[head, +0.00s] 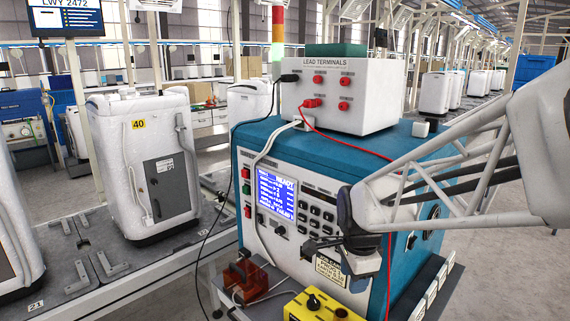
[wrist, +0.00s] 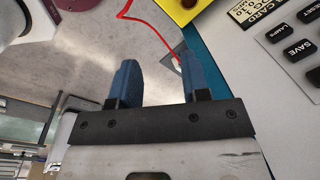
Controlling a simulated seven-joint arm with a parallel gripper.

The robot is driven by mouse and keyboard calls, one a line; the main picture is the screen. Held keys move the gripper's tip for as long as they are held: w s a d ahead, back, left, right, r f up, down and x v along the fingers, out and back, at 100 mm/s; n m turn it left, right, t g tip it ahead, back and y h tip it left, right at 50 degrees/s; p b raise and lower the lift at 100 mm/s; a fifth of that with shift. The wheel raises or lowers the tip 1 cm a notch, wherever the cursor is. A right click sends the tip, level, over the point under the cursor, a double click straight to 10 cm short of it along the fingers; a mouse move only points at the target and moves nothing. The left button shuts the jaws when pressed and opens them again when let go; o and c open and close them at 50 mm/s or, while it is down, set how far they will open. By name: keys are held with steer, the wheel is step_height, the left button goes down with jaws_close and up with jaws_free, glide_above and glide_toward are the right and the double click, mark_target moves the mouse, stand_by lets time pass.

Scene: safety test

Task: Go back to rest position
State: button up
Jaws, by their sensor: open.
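My gripper (head: 314,247) is in front of the lower front panel of a blue and white test machine (head: 262,142), below its keypad. The wrist view shows my gripper (wrist: 158,80) with its two blue fingers apart and nothing between them. A red cable (wrist: 158,30) passes beyond the fingertips there. In the head view my arm comes in from the right, and my gripper partly hides the machine's front panel and warning label (head: 331,271).
A white lead terminals box (head: 352,72) sits on the machine, with a red lead (head: 345,142) and a black lead (head: 233,140) hanging from it. A yellow button box (head: 322,308) and an orange-red fixture (head: 245,278) are below. A white appliance (head: 119,185) stands on the conveyor at left.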

steer(key=s+d+r+n, duration=0.2)
steer(key=s+n, duration=0.5)
steer(key=s, duration=0.2)
steer(key=s+d+r+n+t, duration=0.1)
steer(key=s+r+n, duration=0.1)
steer(key=s+n, duration=0.6)
steer(key=shift+s+d+r+n, duration=0.25)
steer(key=shift+s+d+n, duration=0.1)
steer(key=shift+s, duration=0.55)
